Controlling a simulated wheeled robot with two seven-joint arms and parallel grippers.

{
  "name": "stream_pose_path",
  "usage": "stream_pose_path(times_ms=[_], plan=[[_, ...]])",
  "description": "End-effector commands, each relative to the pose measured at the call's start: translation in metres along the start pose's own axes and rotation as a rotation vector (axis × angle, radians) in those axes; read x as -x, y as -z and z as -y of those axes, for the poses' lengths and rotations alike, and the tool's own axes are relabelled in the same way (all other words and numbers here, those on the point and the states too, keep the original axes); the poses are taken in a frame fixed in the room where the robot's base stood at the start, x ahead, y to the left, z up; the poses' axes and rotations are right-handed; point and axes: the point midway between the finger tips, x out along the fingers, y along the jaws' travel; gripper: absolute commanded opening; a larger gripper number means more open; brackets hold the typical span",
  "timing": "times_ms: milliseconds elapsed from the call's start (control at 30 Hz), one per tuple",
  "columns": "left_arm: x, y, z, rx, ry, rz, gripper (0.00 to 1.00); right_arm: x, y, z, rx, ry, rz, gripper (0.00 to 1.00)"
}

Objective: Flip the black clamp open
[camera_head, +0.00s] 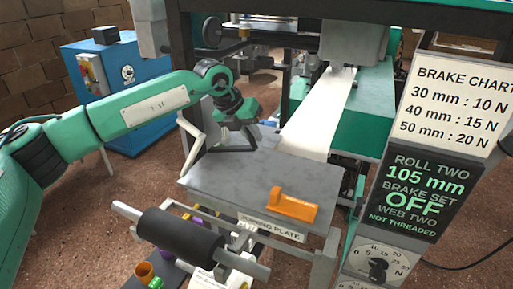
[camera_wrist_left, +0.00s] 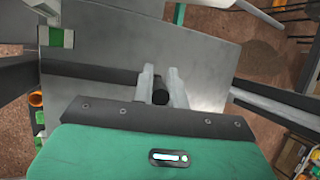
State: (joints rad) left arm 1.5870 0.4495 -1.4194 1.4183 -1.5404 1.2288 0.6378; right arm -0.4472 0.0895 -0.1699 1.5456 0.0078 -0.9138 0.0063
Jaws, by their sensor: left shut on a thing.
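The black clamp shows in the head view as a thin dark bar (camera_head: 230,149) along the back left edge of the grey joining plate (camera_head: 240,178). In the left wrist view, a dark bar (camera_wrist_left: 95,73) runs in from the left towards the fingers. My left gripper (camera_wrist_left: 162,88) is shut on a short black round piece (camera_wrist_left: 160,97), which looks like the clamp's handle. In the head view my left gripper (camera_head: 243,122) is over the plate's back edge, and its fingertips are mostly hidden. My right gripper is not in view.
An orange tool (camera_head: 293,204) lies on the plate's front right. A white paper web (camera_head: 320,115) runs behind the plate. A black roller (camera_head: 185,238) lies in front of it. A blue cabinet (camera_head: 122,80) stands at the left, and a dial panel (camera_head: 378,262) at the right.

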Motion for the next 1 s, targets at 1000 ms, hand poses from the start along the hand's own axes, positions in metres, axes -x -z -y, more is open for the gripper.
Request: stream_pose_path(times_ms=[1000], plan=[[0.025, -0.01, -0.008, 0.064, 0.157, 0.001, 0.37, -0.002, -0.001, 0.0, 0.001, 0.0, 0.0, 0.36]])
